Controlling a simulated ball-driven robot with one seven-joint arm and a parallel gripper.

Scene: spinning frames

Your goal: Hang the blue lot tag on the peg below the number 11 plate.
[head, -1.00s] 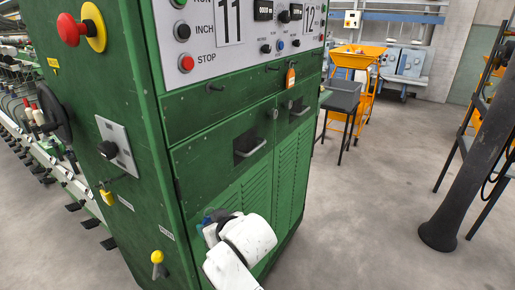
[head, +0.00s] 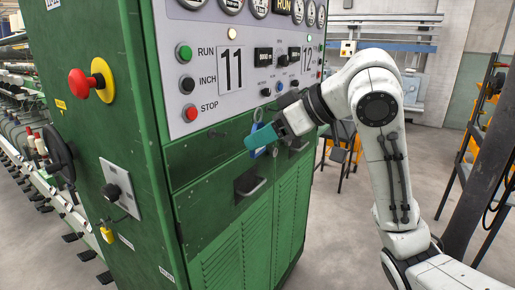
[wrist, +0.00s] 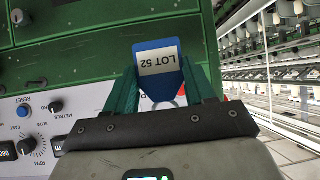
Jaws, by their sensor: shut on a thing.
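My gripper (head: 260,137) has teal fingers and is raised in front of the green machine's panel, right of and below the number 11 plate (head: 231,69). It is shut on the blue lot tag (head: 257,153). In the wrist view, the tag (wrist: 156,62) shows its white "LOT 52" label upside down, between the fingers (wrist: 166,92), with a ring at its narrow end. A small dark peg (head: 216,134) projects from the green strip below the 11 plate, left of my gripper and apart from the tag. The peg below the number 12 plate (head: 307,58) is hidden behind my arm.
The control panel (head: 203,62) has buttons and knobs close to my gripper. A drawer handle (head: 250,186) sticks out below. A red stop button (head: 80,86) and a handwheel (head: 58,150) are on the side face.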

